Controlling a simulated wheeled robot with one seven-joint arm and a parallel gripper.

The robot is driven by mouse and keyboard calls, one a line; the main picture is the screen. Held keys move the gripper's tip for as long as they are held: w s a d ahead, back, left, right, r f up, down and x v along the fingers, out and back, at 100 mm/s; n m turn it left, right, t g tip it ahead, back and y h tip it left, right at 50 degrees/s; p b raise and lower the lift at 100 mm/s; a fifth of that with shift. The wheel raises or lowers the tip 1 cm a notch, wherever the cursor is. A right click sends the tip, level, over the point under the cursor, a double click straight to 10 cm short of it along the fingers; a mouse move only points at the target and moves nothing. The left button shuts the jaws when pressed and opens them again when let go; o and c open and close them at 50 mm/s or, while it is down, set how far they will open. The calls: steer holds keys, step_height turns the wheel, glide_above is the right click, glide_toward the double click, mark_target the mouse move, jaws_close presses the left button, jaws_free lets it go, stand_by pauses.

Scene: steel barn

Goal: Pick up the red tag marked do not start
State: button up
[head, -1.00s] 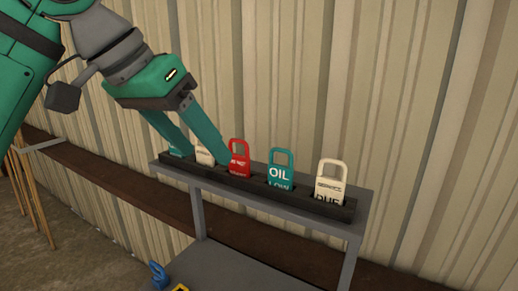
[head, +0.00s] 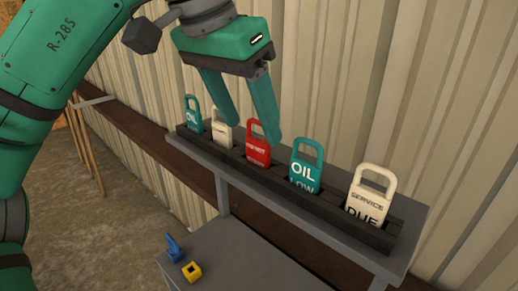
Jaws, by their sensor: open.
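The red tag (head: 258,150) stands upright in a dark slotted rack (head: 290,190) on a grey stand, third from the left. Its white lettering is too small to read surely. My gripper (head: 255,130) is open and empty, its two green fingers pointing down just above and around the red tag's upper part in the picture. One finger shows to the left of the tag's loop and the other to its right. I cannot tell whether either finger touches it.
A teal OIL LOW tag (head: 304,170) and a cream SERVICE DUE tag (head: 367,200) stand right of it; a cream tag (head: 222,133) and another teal tag (head: 194,116) stand left. A blue item (head: 174,248) and yellow item (head: 192,271) lie on the lower shelf. A ribbed wall stands behind.

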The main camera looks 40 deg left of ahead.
mark_target(255, 142)
steer(key=shift+a+x, duration=0.15)
steer(key=shift+x, duration=1.2)
steer(key=shift+a+x, duration=0.15)
steer(key=shift+x, duration=1.25)
steer(key=c, duration=1.1)
